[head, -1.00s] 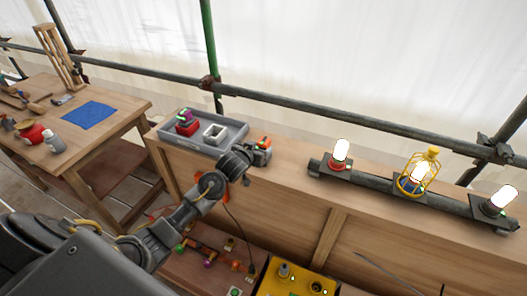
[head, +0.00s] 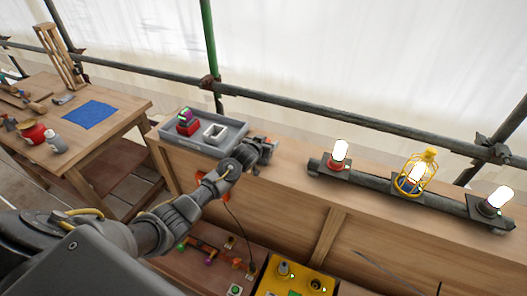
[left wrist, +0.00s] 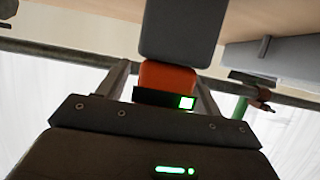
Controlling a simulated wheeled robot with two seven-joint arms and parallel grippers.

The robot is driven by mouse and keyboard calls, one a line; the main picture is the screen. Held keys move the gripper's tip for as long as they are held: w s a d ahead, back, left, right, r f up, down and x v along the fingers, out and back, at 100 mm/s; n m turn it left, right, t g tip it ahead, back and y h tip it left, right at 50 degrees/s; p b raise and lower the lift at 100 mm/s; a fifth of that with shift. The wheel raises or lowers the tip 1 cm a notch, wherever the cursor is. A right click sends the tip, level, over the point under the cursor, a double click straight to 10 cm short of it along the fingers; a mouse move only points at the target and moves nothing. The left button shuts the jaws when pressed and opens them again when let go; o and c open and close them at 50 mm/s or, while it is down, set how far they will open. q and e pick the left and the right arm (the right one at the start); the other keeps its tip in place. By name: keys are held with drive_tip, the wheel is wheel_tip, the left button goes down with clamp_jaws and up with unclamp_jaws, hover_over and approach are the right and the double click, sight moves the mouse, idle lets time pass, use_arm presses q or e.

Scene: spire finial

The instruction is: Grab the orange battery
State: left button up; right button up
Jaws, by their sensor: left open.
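The orange battery (left wrist: 168,76) shows in the left wrist view, with a black band and a lit green square at its lower end. A dark grey block (left wrist: 180,28) adjoins or overlaps it above; I cannot tell whether they are one piece. My left gripper (left wrist: 160,88) is open, with one finger on each side of the battery and visible gaps between. In the head view my left gripper (head: 268,148) is at the bench top, just right of the grey tray, and mostly hides the battery. My right gripper is not in view.
The grey tray (head: 235,142) holds a red block (head: 188,127) and a white open box (head: 214,133). A dark rail (head: 380,182) with three lit lamps lies to the right on the bench. A yellow box (head: 280,288) sits below. A side table (head: 125,108) stands left.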

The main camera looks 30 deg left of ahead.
use_arm(q)
drive_tip(key=c, duration=1.2)
drive_tip(key=shift+r, duration=0.15)
drive_tip(key=shift+r, duration=0.2)
wheel_tip(320, 180, up, 2)
drive_tip(key=shift+r+b, duration=0.1)
drive_tip(key=shift+b, duration=0.7)
drive_tip(key=s+d+r, duration=0.1)
drive_tip(key=s+r, duration=0.2)
drive_tip(key=s, duration=0.1)
drive_tip(key=s+d+r+b, duration=0.1)
drive_tip(key=s+d+r, duration=0.1)
drive_tip(key=s+r, duration=0.1)
drive_tip(key=s+d+r+b, duration=0.1)
drive_tip(key=s+d+r, duration=0.1)
drive_tip(key=s+r, duration=0.2)
drive_tip(key=shift+s+r, duration=0.1)
drive_tip(key=shift+s, duration=1)
